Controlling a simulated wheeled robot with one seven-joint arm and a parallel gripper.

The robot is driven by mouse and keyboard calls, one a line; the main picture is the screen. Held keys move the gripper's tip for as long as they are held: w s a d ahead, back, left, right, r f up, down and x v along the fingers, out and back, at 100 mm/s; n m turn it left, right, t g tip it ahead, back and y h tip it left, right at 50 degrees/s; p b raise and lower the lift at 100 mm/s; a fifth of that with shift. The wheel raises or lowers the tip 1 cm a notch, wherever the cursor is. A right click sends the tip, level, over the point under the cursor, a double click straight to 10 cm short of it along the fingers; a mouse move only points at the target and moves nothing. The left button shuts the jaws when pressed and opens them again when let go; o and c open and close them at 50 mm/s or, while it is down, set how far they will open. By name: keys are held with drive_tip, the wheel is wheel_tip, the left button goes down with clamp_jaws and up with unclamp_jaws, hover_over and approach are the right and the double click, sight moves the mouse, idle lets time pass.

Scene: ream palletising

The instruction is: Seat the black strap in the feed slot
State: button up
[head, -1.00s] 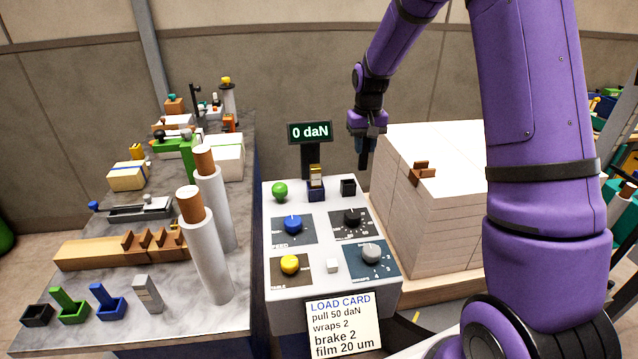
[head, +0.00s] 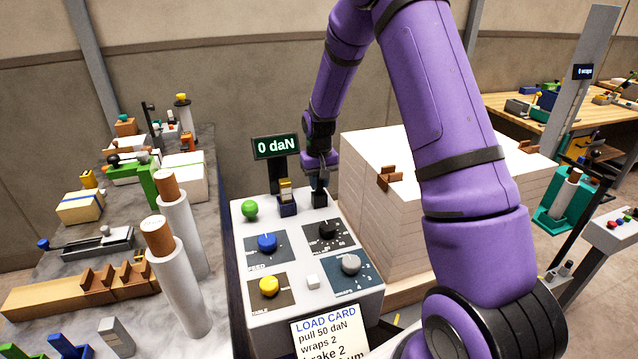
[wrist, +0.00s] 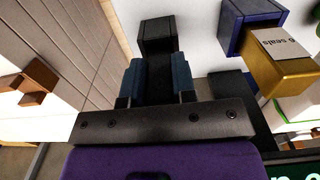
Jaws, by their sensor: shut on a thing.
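My gripper (head: 319,180) is over the back right corner of the grey control panel, at the small black feed slot block (head: 319,198). In the wrist view, the two dark blue fingers are shut on the black strap (wrist: 158,78). The strap lies between the fingers and points toward the black feed slot block (wrist: 157,34). Its far end is at or very near the block; I cannot tell whether it is inside the slot, because black meets black there.
The blue holder (head: 287,207) with a gold seal piece stands just left of the slot. A green button (head: 250,209), knobs and a display (head: 276,147) reading 0 daN are close by. The tall ream stack (head: 385,215) with a brown corner piece (head: 390,177) stands to the right.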

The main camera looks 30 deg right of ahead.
drive_tip(key=shift+f, duration=0.25)
drive_tip(key=shift+f, duration=0.15)
drive_tip(key=o, duration=0.9)
wheel_tip(320, 180, up, 12)
drive_tip(key=shift+r, duration=0.1)
drive_tip(key=s+a+r+n+t, duration=0.1)
drive_tip(key=s+a+r+t, duration=0.35)
drive_tip(key=s+r, duration=1.2)
drive_tip(key=shift+n+t, duration=0.35)
drive_tip(key=shift+n, duration=0.35)
drive_tip(key=s+a+r, duration=0.1)
drive_tip(key=s, duration=0.5)
drive_tip(key=s+a+r, duration=0.1)
drive_tip(key=s+a, duration=0.1)
drive_tip(key=s, duration=0.4)
drive_tip(key=s+a+r, duration=0.1)
drive_tip(key=s, duration=0.6)
drive_tip(key=shift+a, duration=0.25)
